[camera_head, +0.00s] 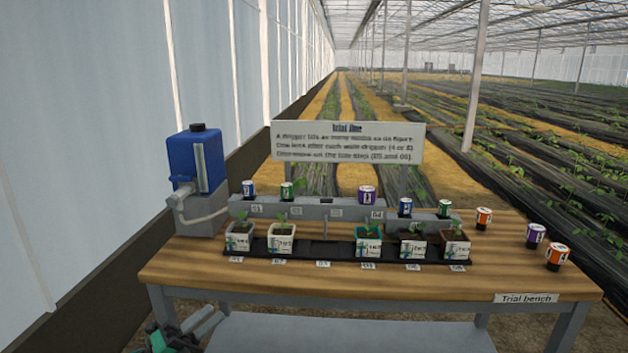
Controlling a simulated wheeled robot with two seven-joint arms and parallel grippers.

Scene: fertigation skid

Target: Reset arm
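My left gripper (192,333) shows at the bottom left, low in front of the wooden bench (380,287) and below its top. It is partly cut off by the lower edge of the view. A small green patch shows beside its dark parts. I cannot tell whether its fingers are open or shut, or whether they hold anything. It is apart from the pots and cans on the bench. My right gripper is not in view.
A blue tank (190,160) stands at the bench's left. Several potted seedlings (282,240) stand in a black tray (325,250) before a grey rail with small cans. An orange can (556,257) stands among loose cans at right. A sign (347,143) stands behind. The front strip is clear.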

